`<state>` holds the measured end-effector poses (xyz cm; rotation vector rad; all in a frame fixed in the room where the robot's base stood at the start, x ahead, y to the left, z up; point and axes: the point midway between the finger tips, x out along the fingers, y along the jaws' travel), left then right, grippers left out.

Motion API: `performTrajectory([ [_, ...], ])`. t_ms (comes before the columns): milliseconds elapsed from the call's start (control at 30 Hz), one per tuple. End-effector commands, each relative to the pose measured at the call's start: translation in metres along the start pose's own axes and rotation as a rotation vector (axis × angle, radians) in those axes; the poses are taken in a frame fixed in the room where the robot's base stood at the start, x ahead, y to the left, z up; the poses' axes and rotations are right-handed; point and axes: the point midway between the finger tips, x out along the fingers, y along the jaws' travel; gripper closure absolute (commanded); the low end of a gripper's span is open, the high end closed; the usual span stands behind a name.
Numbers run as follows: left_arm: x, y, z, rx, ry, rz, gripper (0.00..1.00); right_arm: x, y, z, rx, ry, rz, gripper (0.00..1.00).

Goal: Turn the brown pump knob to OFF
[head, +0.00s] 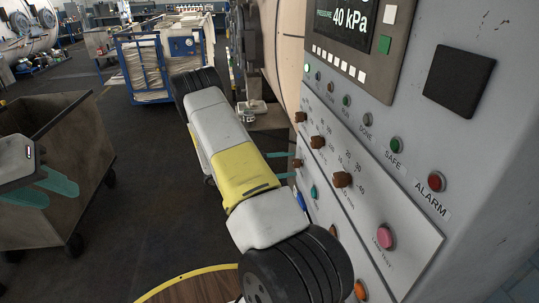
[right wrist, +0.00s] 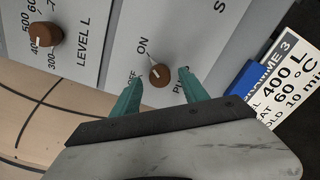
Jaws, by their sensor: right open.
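The brown pump knob (right wrist: 160,76) sits on the grey panel between the two teal fingertips of my right gripper (right wrist: 159,77) in the right wrist view. The fingers are open, one on each side, with small gaps visible. A pale mark on the knob's upper left seems to face the ON side; the OFF label is lower left, partly covered by a finger. In the head view the knob (head: 297,163) is at the panel's left edge, by my right gripper's fingertips (head: 294,164). My left gripper (head: 60,187) is open and empty at the far left.
Other brown knobs, such as the level knob (right wrist: 45,35), sit nearby. A pink lamp-test button (head: 386,237) and red alarm lamp (head: 436,181) are further right. A printed card (right wrist: 290,85) with a blue clip is beside the gripper. A cart (head: 60,150) stands at left.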

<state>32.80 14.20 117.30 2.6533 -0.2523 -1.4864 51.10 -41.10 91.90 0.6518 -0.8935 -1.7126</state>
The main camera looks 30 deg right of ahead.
Motion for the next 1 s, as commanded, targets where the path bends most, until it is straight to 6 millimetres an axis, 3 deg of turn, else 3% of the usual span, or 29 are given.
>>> performTrajectory([
  [167, 0.0, 0.0, 0.0, 0.0, 0.0, 0.0, 0.64, 0.016, 0.0, 0.0, 0.0, 0.001, -0.002, 0.48],
  [467, 0.0, 0.0, 0.0, 0.0, 0.0, 0.0, 0.64, 0.018, 0.0, 0.0, 0.0, 0.002, -0.001, 0.48],
  [733, 0.0, 0.0, 0.0, 0.0, 0.0, 0.0, 0.64, 0.018, 0.0, 0.0, 0.0, 0.001, -0.001, 1.0],
  [1000, 0.0, 0.0, 0.0, 0.0, 0.0, 0.0, 0.64, 0.018, 0.0, 0.0, -0.016, 0.001, -0.001, 1.0],
])
